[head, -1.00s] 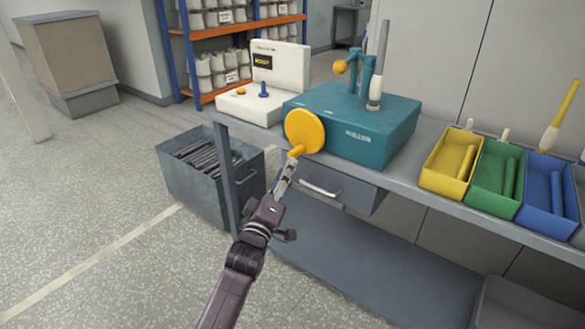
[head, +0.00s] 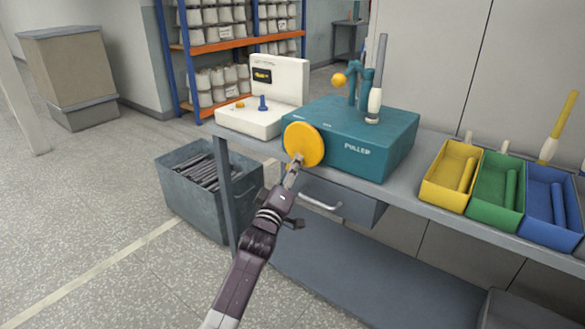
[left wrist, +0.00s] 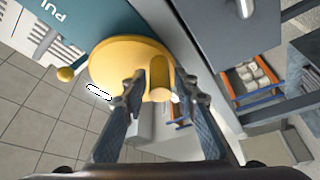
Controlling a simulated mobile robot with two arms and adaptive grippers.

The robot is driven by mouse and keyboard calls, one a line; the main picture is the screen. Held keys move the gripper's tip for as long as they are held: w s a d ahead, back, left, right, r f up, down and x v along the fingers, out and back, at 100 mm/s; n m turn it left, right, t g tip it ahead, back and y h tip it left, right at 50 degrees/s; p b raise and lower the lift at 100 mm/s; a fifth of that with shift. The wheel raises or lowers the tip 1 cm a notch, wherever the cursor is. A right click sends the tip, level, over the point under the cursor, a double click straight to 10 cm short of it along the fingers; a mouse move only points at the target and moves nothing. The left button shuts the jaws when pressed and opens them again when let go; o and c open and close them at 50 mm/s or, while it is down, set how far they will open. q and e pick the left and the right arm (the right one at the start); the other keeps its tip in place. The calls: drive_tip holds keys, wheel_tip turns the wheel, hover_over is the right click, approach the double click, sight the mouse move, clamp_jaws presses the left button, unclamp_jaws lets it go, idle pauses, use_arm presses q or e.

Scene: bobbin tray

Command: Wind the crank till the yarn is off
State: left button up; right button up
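The teal puller box (head: 340,150) stands on the bench with a round yellow crank disc (head: 304,143) on its front left. A grey bobbin (head: 380,65) stands upright on the box, with white yarn (head: 374,102) around its lower part. My left gripper (head: 293,170) is at the disc's lower edge. My right gripper is out of view.
A white device (head: 255,115) with a blue peg stands left of the box. Yellow (head: 440,187), green (head: 485,207) and blue (head: 545,228) trays stand to the right. A grey bin of dark rods (head: 175,185) stands on the floor. A drawer (head: 345,190) hangs below the bench.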

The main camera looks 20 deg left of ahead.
use_arm(q)
clamp_jaws()
drive_tip(key=shift+a+f+m, duration=0.1)
drive_tip(key=shift+a+m, duration=0.05)
drive_tip(key=shift+m, duration=0.15)
